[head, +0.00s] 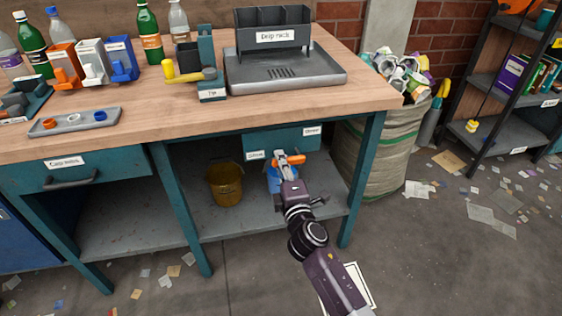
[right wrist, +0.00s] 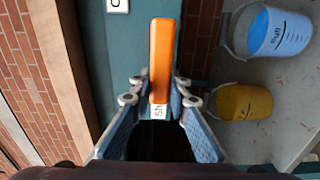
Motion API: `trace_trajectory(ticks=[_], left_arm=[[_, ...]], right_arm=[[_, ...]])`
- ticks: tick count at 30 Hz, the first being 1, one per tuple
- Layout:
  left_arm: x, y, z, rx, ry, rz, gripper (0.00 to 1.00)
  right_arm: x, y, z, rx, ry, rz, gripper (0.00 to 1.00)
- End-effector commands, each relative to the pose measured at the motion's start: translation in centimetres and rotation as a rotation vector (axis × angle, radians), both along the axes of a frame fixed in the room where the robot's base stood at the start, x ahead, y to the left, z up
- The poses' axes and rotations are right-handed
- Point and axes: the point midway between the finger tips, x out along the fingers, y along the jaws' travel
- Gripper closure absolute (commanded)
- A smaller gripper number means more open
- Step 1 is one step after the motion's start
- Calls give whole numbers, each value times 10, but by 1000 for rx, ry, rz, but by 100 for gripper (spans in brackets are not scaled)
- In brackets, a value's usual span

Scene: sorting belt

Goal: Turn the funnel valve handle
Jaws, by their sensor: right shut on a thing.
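The orange valve handle (head: 297,160) is in front of the teal panel (head: 283,141) under the bench's front edge. In the right wrist view the orange handle (right wrist: 162,48) is a long bar running up the picture from between my fingertips. My right gripper (head: 290,163) is shut on the handle; it also shows in the right wrist view (right wrist: 158,93), with a finger on either side of the handle's near end. A small white label (right wrist: 158,111) shows between the fingers, partly hidden. The funnel itself cannot be made out. My left gripper is not in view.
A blue bucket (right wrist: 280,33) stands on the lower shelf below the panel, partly behind my right gripper in the head view. A yellow bucket (head: 224,185) stands left of it. A bench leg (head: 362,180) and a sack of cans (head: 388,150) are to the right.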

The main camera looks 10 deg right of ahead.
Motion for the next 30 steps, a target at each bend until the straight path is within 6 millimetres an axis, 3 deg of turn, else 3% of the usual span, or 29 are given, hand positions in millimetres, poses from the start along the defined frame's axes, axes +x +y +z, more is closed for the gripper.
trace_trajectory(ticks=[16,17,21,30], left_arm=[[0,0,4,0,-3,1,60],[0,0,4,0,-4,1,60],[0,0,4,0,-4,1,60],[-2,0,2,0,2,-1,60]], right_arm=[[0,0,-3,-31,1,1,100],[0,0,-3,-31,1,1,83],[0,0,-3,-29,1,1,68],[-1,0,-2,-26,0,0,65]])
